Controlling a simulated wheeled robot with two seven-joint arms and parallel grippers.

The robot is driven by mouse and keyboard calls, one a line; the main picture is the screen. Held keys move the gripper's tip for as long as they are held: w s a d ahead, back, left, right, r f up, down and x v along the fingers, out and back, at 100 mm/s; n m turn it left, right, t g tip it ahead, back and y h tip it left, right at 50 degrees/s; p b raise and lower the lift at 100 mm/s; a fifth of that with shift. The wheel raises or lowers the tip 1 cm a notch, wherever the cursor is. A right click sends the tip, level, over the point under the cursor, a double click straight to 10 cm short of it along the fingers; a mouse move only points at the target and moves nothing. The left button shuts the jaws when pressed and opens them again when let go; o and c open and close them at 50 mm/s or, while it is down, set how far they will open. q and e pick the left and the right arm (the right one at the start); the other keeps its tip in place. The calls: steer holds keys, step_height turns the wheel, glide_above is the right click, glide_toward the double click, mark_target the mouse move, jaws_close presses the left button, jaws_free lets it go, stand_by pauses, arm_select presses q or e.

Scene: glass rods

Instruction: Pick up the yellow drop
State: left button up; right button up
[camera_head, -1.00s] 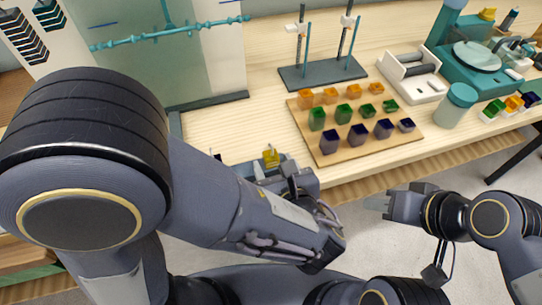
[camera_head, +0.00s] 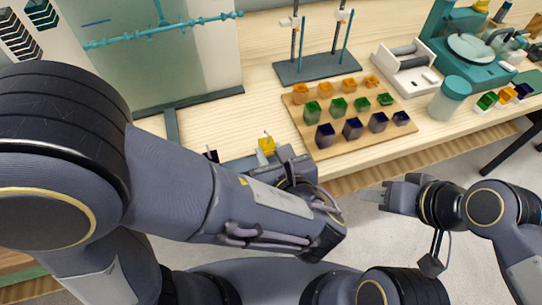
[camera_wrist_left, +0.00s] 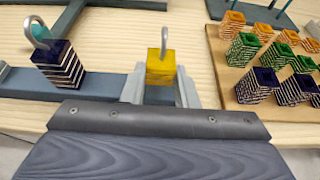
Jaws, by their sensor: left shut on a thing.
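The yellow drop (camera_wrist_left: 160,68) is a small yellow block with a grey metal hook on top. It stands upright between the two fingers of my left gripper (camera_wrist_left: 161,86) in the left wrist view. The gripper is shut on it. In the head view the yellow drop (camera_head: 267,145) shows just past my left gripper (camera_head: 268,157), near the table's front edge. Its lower part is hidden by the gripper. My right gripper (camera_head: 376,195) is off the table's front edge, over the floor, with nothing seen in it; its finger gap is unclear.
A dark purple hooked drop (camera_wrist_left: 58,65) stands left of the yellow one on a blue-grey bar. A wooden board (camera_head: 296,112) with rows of orange, green and purple blocks lies to the right. A rod stand (camera_head: 315,70) and a white holder (camera_head: 405,75) are behind.

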arm_select(q)
steer(key=s+d+r+p, duration=0.1)
steer(key=s+d+r, duration=0.1)
steer(key=s+r, duration=0.8)
steer(key=s, duration=0.4)
steer(key=shift+d+r, duration=0.2)
steer(key=shift+w, duration=0.15)
